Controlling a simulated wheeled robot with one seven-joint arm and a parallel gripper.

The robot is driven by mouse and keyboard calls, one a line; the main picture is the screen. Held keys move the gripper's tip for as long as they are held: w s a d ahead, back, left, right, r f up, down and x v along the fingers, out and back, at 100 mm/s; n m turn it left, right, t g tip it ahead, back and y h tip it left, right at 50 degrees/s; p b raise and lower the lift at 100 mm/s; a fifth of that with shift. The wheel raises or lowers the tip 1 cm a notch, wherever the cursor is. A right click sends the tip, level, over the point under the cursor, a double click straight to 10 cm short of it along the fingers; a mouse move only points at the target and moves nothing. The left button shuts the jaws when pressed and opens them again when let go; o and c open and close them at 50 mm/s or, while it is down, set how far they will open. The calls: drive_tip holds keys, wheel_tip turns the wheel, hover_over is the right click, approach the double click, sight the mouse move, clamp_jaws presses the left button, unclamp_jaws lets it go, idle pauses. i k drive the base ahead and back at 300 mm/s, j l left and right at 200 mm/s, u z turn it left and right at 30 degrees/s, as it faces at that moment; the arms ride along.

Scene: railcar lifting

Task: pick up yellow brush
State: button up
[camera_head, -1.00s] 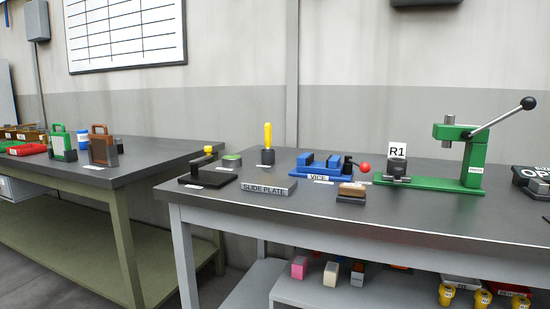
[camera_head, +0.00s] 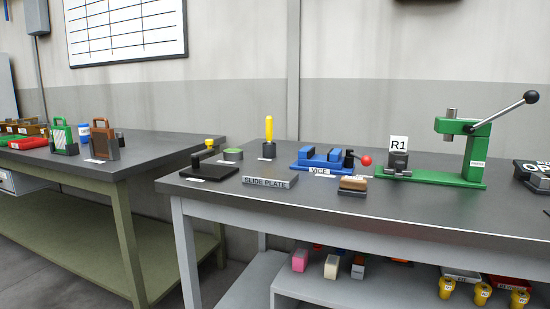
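The yellow brush (camera_head: 269,130) stands upright on the grey-topped workbench (camera_head: 400,217), with its yellow handle up and its dark lower end (camera_head: 267,150) at the bench top. It is near the back of the bench, left of the blue vice and behind the slide plate. Nothing covers it from this view. My gripper and arm are not in view.
A second table (camera_head: 150,161) is at left.

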sight(269, 120)
drive_tip(key=i+j+z, duration=0.15)
drive_tip(key=j, duration=0.65)
drive_tip(key=i+j+z, duration=0.15)
drive_tip(key=j, duration=0.65)
drive_tip(key=j+z, duration=0.1)
drive_tip(key=j, duration=0.75)
drive_tip(key=i, duration=0.05)
